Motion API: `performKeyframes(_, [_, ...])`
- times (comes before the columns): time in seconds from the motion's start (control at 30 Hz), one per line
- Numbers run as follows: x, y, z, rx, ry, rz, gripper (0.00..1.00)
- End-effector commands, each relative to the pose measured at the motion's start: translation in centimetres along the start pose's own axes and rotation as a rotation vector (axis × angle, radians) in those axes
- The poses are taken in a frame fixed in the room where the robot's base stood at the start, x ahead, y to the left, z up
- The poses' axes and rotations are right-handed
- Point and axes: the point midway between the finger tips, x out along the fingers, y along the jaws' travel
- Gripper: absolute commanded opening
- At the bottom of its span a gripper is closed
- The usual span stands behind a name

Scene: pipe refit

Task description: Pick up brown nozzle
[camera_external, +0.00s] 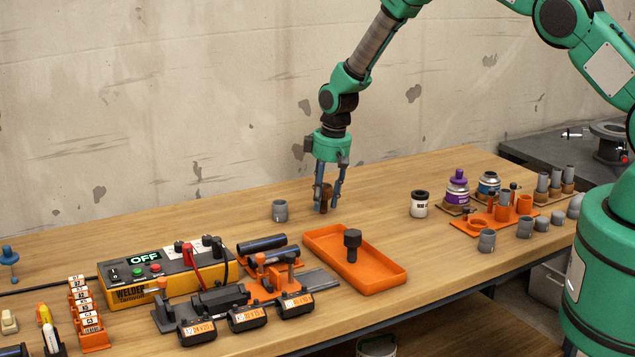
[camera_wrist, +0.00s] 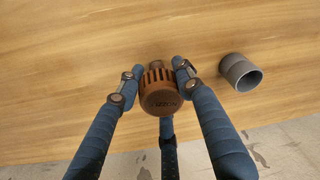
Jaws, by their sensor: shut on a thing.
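The brown nozzle (camera_wrist: 161,93) is between the fingers of my gripper (camera_wrist: 155,80) in the wrist view. It has a ribbed side and a round face with lettering. In the external view the brown nozzle (camera_external: 325,198) shows between the fingertips of my gripper (camera_external: 327,203), at the back middle of the wooden table. The blue fingers are shut around it. I cannot tell whether the nozzle touches the table or is slightly above it.
A grey coupling (camera_external: 280,210) stands close to the left of the gripper. An orange tray (camera_external: 388,275) with a black part (camera_external: 352,244) lies in front. A white jar (camera_external: 419,204) stands to the right. A welder box (camera_external: 150,284) and clamps are at the front left.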

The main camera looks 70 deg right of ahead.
Motion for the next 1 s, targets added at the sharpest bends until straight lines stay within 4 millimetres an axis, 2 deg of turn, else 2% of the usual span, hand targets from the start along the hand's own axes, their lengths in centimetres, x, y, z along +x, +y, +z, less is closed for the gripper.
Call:
performKeyframes(0.43, [-0.6,0.0,-0.1,0.0,0.0,0.0,0.12])
performKeyframes(0.73, [-3.7,0.0,-0.7,0.0,0.003,0.001,0.12])
performKeyframes(1.0, [-4.6,-1.1,3.4,0.0,-0.001,0.0,0.12])
